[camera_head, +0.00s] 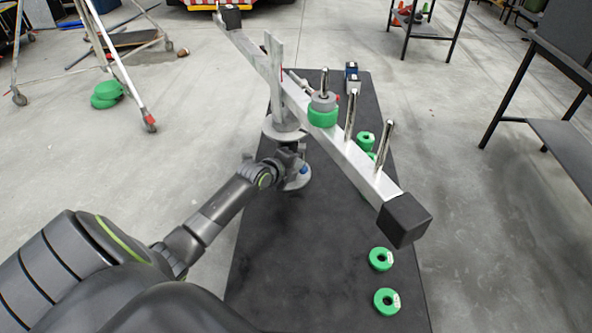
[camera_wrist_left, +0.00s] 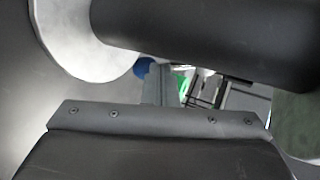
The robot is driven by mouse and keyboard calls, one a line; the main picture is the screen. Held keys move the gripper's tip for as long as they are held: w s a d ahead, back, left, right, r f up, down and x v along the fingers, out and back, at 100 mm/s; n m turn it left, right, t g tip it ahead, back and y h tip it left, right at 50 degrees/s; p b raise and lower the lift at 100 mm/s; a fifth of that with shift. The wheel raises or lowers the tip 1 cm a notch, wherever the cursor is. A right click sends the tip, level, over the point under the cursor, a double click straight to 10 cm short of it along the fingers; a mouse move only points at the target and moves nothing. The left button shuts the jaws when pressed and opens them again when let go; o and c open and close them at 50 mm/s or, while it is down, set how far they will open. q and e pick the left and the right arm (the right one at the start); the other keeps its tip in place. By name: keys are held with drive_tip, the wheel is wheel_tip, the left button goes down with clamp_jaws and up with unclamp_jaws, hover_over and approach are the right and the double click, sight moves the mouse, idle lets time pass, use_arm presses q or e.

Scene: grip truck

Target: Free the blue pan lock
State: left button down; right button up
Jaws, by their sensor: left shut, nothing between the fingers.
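The blue pan lock (camera_head: 304,170) is a small blue knob low on the grey stand, under the slanted metal beam (camera_head: 352,160). It also shows as a blue round patch in the left wrist view (camera_wrist_left: 143,67), partly covered by dark parts. My left gripper (camera_head: 291,158) is shut and empty, beside the stand's column and close to the blue knob. I cannot tell whether it touches the knob. My right gripper is in neither view.
The beam carries upright pegs, a green and grey weight (camera_head: 322,111) and a black end block (camera_head: 404,219). Green rings (camera_head: 386,301) lie on the dark mat (camera_head: 290,270). A wheeled metal frame (camera_head: 112,62) stands left, a dark shelf (camera_head: 565,140) right. The mat's near part is mostly clear.

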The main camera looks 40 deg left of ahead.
use_arm(q)
drive_tip(key=shift+w+f+t+b, duration=0.15)
drive_tip(key=shift+f+t+b, duration=0.4)
drive_tip(key=shift+b, duration=0.4)
drive_tip(key=shift+w+a+b, duration=0.2)
drive_tip(key=shift+b, duration=0.3)
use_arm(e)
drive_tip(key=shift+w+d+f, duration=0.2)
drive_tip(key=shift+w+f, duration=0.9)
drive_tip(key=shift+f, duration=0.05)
use_arm(q)
drive_tip(key=shift+r, duration=0.2)
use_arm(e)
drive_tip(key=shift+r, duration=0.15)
use_arm(q)
drive_tip(key=shift+r+p, duration=0.7)
drive_tip(key=shift+p, duration=0.05)
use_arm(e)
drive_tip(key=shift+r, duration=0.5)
